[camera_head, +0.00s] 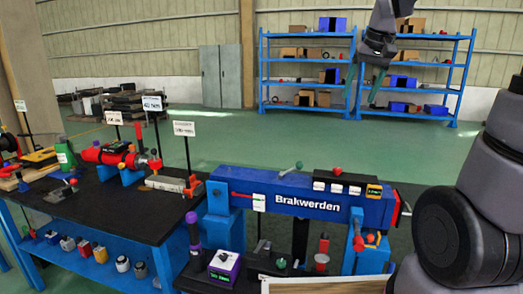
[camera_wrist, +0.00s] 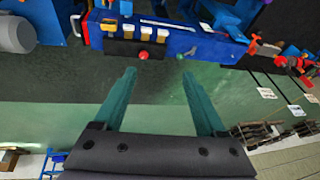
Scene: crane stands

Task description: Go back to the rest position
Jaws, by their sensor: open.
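My gripper (camera_head: 366,84) hangs in the air at the upper right of the head view, in front of the blue shelves in that picture. Its two green fingers are apart with nothing between them. The beam also shows along the top of the wrist view (camera_wrist: 175,42).
A black-topped blue workbench (camera_head: 110,212) with red tools and signs stands at the left. Blue shelves (camera_head: 262,75) with boxes stand at the back. A grey cabinet (camera_head: 220,76) is by the wall. The green floor (camera_head: 215,125) between is clear.

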